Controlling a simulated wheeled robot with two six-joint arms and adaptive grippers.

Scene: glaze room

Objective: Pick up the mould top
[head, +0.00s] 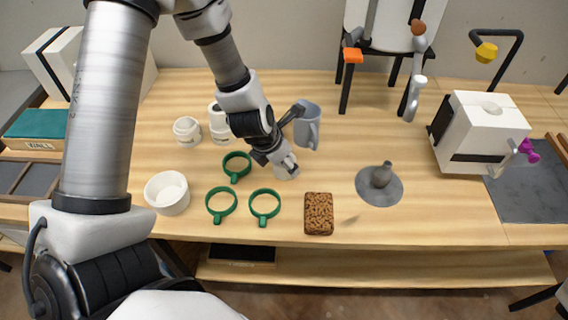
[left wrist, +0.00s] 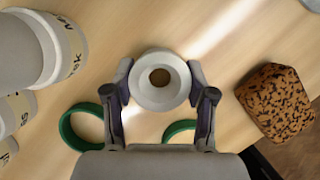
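A small white round piece with a brown hole in its top, which I take for the mould top (left wrist: 143,92), is between the fingers of my left gripper (left wrist: 160,78) in the left wrist view. Both fingertips lie close along its sides; I cannot tell whether they press on it. In the head view the left gripper (head: 284,160) points down at the table, with the white piece (head: 287,174) at its tips and partly hidden. My right gripper is not in view.
Green rings (head: 221,204) lie in front, with a white bowl (head: 167,193) at their left. A speckled brown block (head: 319,214) and a grey disc (head: 391,197) are to the right. White jars (head: 187,131) and a grey mug (head: 308,127) stand behind. The table's front right is clear.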

